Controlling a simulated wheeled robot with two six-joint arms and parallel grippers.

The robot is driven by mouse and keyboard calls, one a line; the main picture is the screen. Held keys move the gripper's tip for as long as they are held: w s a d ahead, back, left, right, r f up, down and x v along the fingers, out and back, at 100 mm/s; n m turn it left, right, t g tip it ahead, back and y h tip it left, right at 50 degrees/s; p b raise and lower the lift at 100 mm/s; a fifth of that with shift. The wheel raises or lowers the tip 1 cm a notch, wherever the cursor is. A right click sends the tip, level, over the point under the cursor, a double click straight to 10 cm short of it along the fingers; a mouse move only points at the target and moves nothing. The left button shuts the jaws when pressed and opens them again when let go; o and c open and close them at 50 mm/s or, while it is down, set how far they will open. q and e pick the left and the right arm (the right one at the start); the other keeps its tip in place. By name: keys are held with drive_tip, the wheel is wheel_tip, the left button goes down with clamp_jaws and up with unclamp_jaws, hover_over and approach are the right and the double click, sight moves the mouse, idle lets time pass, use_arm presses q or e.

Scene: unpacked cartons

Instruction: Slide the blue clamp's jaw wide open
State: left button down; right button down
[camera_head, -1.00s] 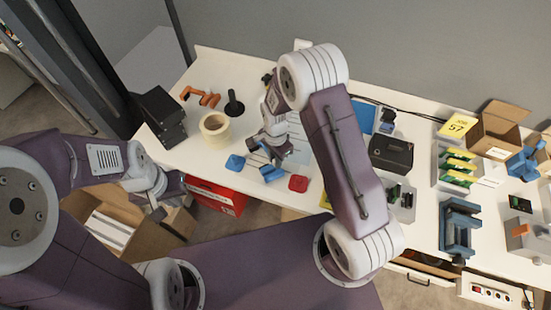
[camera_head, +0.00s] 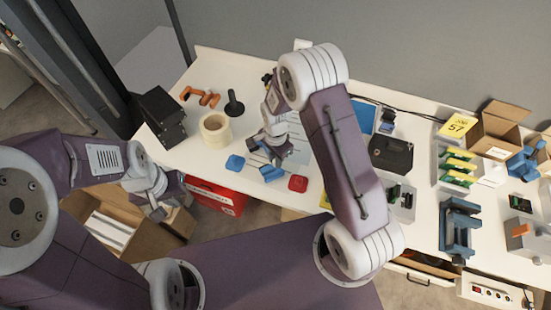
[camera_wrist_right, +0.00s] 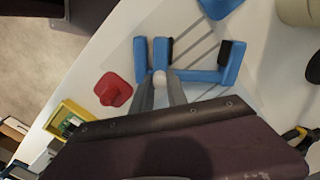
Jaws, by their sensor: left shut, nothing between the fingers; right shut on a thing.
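The blue clamp (camera_wrist_right: 208,76) lies on the white table in the right wrist view, with its bar running across. One jaw with a black pad stands at its right end. Two blue uprights stand at its left, one bearing a black pad, and a clear gap separates the padded jaws. My right gripper (camera_wrist_right: 160,88) is shut at the left uprights, with a pale round knob at its fingertips; the exact contact is partly hidden. In the head view the clamp (camera_head: 272,174) shows partly beneath my right gripper (camera_head: 274,158). My left gripper (camera_head: 157,212) is shut and empty, off the table's front edge.
A tape roll (camera_head: 215,130), an orange clamp (camera_head: 200,97) and a black-handled tool (camera_head: 234,104) stand further left. A blue vise (camera_head: 459,228) stands at right. An open carton (camera_head: 110,218) is below my left gripper.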

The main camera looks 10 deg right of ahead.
idle(0.3)
drive_tip(key=shift+s+r+p, duration=0.1)
drive_tip(key=shift+s+p, duration=0.05)
drive_tip(key=shift+p, duration=0.2)
drive_tip(key=shift+s, duration=0.1)
drive_tip(key=c, duration=1.3)
unclamp_jaws()
wheel_tip(320, 180, up, 9)
